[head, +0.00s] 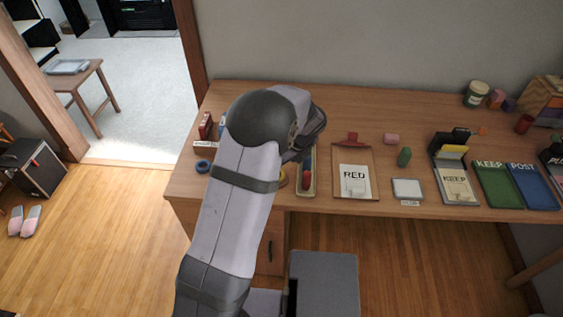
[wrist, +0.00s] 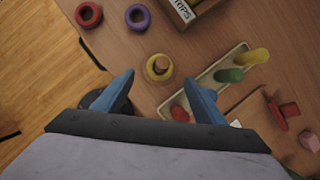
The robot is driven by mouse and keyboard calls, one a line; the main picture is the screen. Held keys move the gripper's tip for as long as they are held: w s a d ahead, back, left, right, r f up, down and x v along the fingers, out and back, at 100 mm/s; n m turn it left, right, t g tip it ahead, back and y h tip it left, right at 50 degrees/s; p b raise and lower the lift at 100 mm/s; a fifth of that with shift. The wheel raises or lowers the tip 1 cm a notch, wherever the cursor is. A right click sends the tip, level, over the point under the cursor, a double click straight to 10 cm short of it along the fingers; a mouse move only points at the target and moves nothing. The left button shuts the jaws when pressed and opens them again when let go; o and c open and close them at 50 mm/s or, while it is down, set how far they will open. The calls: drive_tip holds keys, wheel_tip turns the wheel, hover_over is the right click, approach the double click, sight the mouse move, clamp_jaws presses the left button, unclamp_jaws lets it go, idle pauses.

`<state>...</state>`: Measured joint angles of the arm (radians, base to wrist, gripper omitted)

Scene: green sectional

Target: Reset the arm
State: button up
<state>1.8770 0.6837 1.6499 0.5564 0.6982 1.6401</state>
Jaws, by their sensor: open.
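In the wrist view my gripper (wrist: 166,92) shows two blue fingers spread apart with nothing held between them. The bent arm reaches over the left part of the desk (head: 340,104).
A pale tray (wrist: 218,73) with red, green and yellow pegs lies beside the right finger. A red ring (wrist: 88,15) and a purple ring (wrist: 137,17) lie further off.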

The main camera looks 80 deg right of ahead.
drive_tip(key=w+a+r+n+y, duration=0.1)
drive_tip(key=w+a+r+n, duration=0.2)
drive_tip(key=w, duration=0.5)
drive_tip(key=w+a+n+p, duration=0.1)
drive_tip(key=w+a+n, duration=0.2)
drive_tip(key=w+n, duration=0.35)
drive_tip(key=w+a+r+n+y, duration=0.1)
drive_tip(key=w+a+r+n, duration=0.15)
drive_tip(key=w, duration=0.55)
drive_tip(key=w+a+n+g+y, duration=0.1)
drive_tip(key=w+a+n, duration=0.5)
drive_tip(key=a, duration=0.3)
drive_tip(key=w+a+n, duration=0.5)
drive_tip(key=a+n, duration=0.1)
drive_tip(key=a, duration=0.2)
drive_tip(key=s+a+r+n+g, duration=0.1)
drive_tip(key=s+a+n, duration=0.1)
drive_tip(key=a+n, duration=1)
drive_tip(key=s+a+n+g, duration=0.1)
drive_tip(key=s+a+n, duration=0.2)
drive_tip(key=a+n, duration=0.8)
wheel_tip(320, 180, down, 20)
drive_tip(key=a+m+b, duration=0.2)
drive_tip(key=b, duration=1.8)
drive_tip(key=shift+w+f, duration=0.2)
drive_tip(key=shift+w, duration=0.05)
